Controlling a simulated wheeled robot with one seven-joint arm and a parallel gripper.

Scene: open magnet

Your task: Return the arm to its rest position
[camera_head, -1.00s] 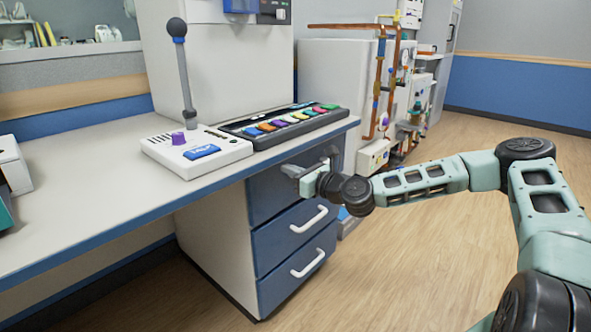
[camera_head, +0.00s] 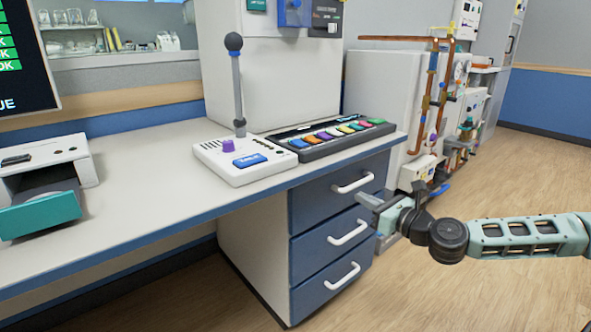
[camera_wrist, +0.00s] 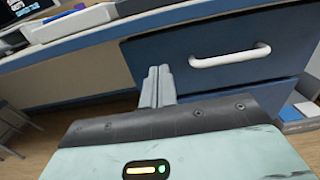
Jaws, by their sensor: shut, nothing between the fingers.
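My gripper (camera_head: 372,205) is at the right of the head view, in front of the blue drawer unit (camera_head: 306,248) and below the level of the desk top. Its fingers are shut with nothing between them. My arm stretches from it to the right edge of the picture. In the wrist view the shut fingers (camera_wrist: 158,87) point at the blue drawer front, to the left of a white drawer handle (camera_wrist: 230,56). They appear apart from the handle.
The desk (camera_head: 140,205) holds a white console (camera_head: 240,160) with an upright joystick, a strip of coloured keys (camera_head: 330,137) and a white and teal device (camera_head: 45,215). Copper pipework (camera_head: 418,100) stands behind the gripper. The floor at the lower right is open.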

